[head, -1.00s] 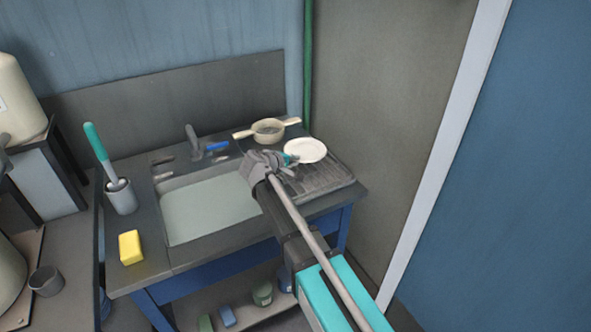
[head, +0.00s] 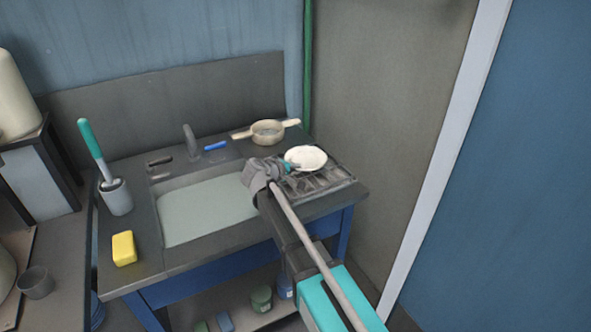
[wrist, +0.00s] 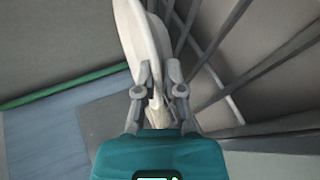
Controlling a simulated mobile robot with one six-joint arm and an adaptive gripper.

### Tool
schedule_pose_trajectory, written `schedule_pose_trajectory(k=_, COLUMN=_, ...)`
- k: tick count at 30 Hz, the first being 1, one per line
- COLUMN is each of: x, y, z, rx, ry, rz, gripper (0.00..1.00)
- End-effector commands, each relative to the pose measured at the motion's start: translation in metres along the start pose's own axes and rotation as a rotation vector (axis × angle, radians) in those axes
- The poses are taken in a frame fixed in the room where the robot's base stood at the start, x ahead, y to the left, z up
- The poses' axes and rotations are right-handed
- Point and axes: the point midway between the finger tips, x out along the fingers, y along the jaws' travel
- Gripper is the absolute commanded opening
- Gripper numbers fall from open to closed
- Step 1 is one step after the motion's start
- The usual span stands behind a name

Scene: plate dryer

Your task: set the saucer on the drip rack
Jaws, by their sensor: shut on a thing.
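The white saucer (head: 305,158) is at the tip of my arm in the head view, over the drip rack (head: 328,182) on the right of the sink counter. My gripper (head: 284,166) is shut on the saucer's near edge. In the wrist view the saucer (wrist: 143,38) runs up from between the two fingers of my gripper (wrist: 158,95), seen nearly edge-on. Dark rack bars (wrist: 185,30) lie close along its right side. I cannot tell whether the saucer touches the rack. Part of the rack is hidden behind my arm.
A strainer with two handles (head: 267,132) sits behind the rack. The sink basin (head: 205,210), faucet (head: 191,140) and blue item (head: 215,146) are to the left. A yellow sponge (head: 124,248) and a brush holder (head: 116,197) stand farther left. A wall rises right of the counter.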

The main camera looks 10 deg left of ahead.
Motion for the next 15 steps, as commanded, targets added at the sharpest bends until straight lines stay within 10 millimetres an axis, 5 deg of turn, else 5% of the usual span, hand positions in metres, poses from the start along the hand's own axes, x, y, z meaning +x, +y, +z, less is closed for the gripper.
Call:
schedule_pose_trajectory(k=2, x=0.0012, y=-0.0026, z=-0.0001, rx=0.0, ry=0.0, rz=0.001, gripper=0.0)
schedule_pose_trajectory(k=3, x=0.001, y=-0.0023, z=-0.0001, rx=0.0, ry=0.0, rz=0.0, gripper=0.16)
schedule_pose_trajectory(k=5, x=0.0007, y=-0.0018, z=-0.0002, rx=0.0, ry=0.0, rz=0.0, gripper=0.27)
schedule_pose_trajectory(k=15, x=0.0006, y=-0.0017, z=-0.0002, rx=0.0, ry=0.0, rz=0.0, gripper=0.27)
